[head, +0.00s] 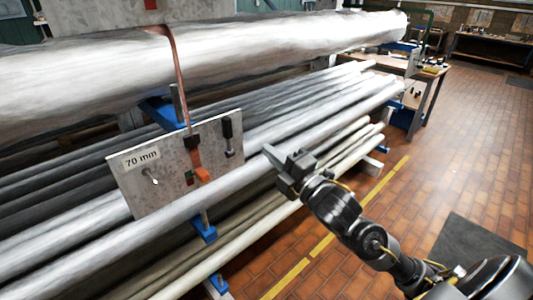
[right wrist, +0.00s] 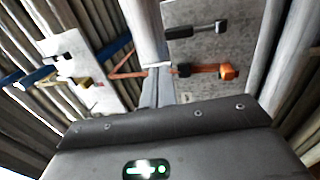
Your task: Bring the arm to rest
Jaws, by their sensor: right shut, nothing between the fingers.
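My right gripper (head: 277,160) is shut and empty in the head view. It is in front of the rack of pale masts, just right of the grey plate (head: 155,190) marked "70 mm". A strap with an orange end (head: 202,172) and a black-handled part (head: 228,133) are on that plate. In the right wrist view the dark gripper body fills the bottom. A grey plate (right wrist: 205,95) with a black handle (right wrist: 197,29) and an orange-ended strap (right wrist: 205,71) shows beyond it. My left gripper is not in view.
A large pale mast (head: 250,45) lies across the top of the rack, with thinner ones (head: 270,135) below. Blue supports (head: 204,229) stick out from the rack. A workbench (head: 428,90) stands at the back. The brick floor (head: 465,150) to the right is mostly clear, with a dark mat (head: 475,250).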

